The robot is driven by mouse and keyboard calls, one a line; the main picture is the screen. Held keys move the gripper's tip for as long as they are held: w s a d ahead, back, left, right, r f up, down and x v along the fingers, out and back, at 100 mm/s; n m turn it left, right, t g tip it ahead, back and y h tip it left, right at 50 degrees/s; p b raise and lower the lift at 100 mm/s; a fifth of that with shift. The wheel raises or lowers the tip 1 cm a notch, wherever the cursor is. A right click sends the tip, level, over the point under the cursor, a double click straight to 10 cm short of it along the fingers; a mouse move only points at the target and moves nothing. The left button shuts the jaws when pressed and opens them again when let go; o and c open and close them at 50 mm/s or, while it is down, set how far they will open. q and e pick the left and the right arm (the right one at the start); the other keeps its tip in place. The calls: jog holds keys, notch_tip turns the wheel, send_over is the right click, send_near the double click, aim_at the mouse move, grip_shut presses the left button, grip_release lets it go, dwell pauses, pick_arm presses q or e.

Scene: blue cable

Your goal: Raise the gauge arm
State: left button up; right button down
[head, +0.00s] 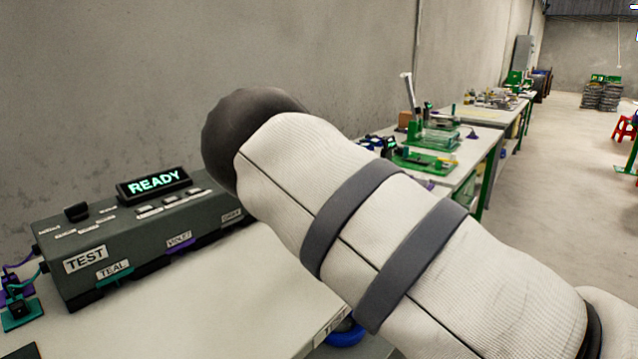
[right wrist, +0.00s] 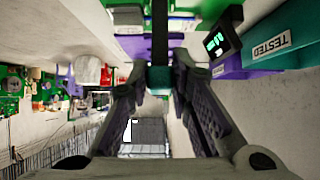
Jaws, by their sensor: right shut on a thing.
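In the right wrist view, my right gripper (right wrist: 158,72) is shut on a dark upright bar with a teal block (right wrist: 160,79) at its lower end. The teal block lies between the fingertips. Whether this bar is the gauge arm, I cannot tell for sure. A small dark display with green lit characters (right wrist: 216,42) is close by on the right. In the head view, my right gripper is hidden, and my sleeved arm crosses the middle of the picture. My left gripper is not in view.
A grey test box (head: 150,235) with a lit READY display (head: 153,184) stands on the white bench (head: 190,315). A teal connector (head: 20,312) is at the far left. A teal bin labelled TESTED (right wrist: 290,22) shows in the right wrist view. More benches line the wall.

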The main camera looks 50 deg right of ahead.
jog(key=shift+s+a+f, duration=0.1)
jog(key=shift+a+f, duration=0.2)
jog(key=shift+f, duration=0.35)
jog(key=shift+s+f, duration=0.1)
jog(key=shift+f, duration=0.05)
jog(key=c, duration=1.4)
grip_release()
jog(key=shift+c, duration=0.2)
jog(key=shift+d+r, duration=0.1)
jog(key=shift+r, duration=0.1)
jog(key=shift+r, duration=0.1)
jog(key=w+v, duration=0.1)
jog(key=v, duration=1.1)
jog(key=shift+s, duration=0.25)
